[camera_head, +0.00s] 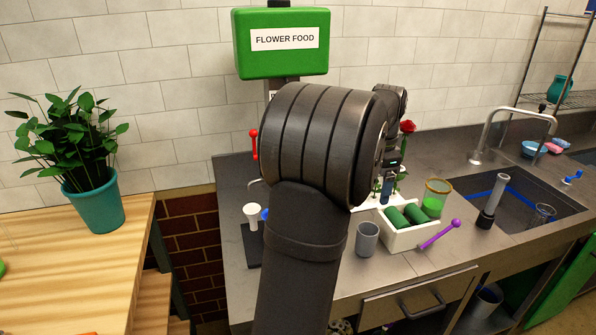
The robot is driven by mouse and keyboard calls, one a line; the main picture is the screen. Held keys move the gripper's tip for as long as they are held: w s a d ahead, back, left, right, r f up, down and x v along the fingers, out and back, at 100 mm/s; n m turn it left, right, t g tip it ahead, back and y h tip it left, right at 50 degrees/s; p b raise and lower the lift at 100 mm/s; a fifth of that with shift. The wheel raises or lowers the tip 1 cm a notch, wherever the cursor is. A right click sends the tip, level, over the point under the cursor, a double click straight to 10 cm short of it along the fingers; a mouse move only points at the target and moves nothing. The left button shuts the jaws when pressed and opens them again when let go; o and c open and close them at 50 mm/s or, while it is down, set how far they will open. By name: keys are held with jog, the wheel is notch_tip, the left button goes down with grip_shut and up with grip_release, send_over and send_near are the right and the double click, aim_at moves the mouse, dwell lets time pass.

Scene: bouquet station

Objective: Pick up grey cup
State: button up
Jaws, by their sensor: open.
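The grey cup (367,240) stands upright near the front edge of the grey counter, left of the white tray. My gripper (387,190) is small in view, just right of my large dark arm, which covers much of the middle. It is beyond and above the cup, near the back of the white tray, apart from the cup. Its jaws are open; the fingertips are hard to make out.
A white tray (400,237) holds green rolls (397,218). A glass with green contents (436,197) and a purple stick (440,234) are beside it. A sink (520,200) lies right. A green flower food dispenser (283,62) stands behind my arm. A potted plant (93,205) stands left.

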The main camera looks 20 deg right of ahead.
send_near(366, 242)
jog(key=f, duration=0.2)
jog(key=w+d+f, duration=0.1)
jog(key=f, duration=0.1)
jog(key=w+f, duration=0.1)
jog(key=f, duration=0.2)
jog(key=shift+w+d, duration=0.1)
jog(key=shift+d, duration=0.1)
jog(key=shift+w+d+f, duration=0.1)
jog(key=shift+f, duration=1.45)
jog(key=shift+w+d+f, duration=0.1)
jog(key=shift+f, duration=1.4)
jog(key=c, duration=1.2)
jog(key=shift+c, duration=0.2)
jog(key=shift+r, duration=0.1)
